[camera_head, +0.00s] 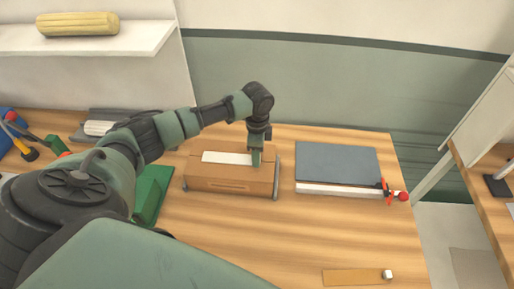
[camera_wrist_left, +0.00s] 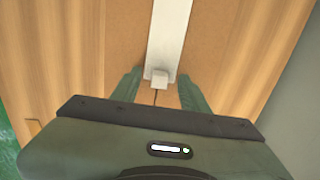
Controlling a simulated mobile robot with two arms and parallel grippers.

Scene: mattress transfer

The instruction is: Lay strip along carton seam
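The brown carton (camera_head: 230,183) sits on the wooden table. A white strip (camera_head: 226,157) lies lengthwise on its top; it also shows in the left wrist view (camera_wrist_left: 170,35), ending in a small pale block (camera_wrist_left: 160,80). A short dark seam line (camera_wrist_left: 155,97) shows on the carton past the block. My left gripper (camera_head: 256,160) points down at the strip's right end. In the left wrist view its green fingers (camera_wrist_left: 158,76) stand apart on either side of the block, with visible gaps. My right gripper is not in view.
A grey-topped slab (camera_head: 337,163) with a red-ended clamp (camera_head: 393,192) lies right of the carton. A tan strip with a small white block (camera_head: 355,277) lies at the front right. A green object (camera_head: 152,193) stands left of the carton. The table's front middle is clear.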

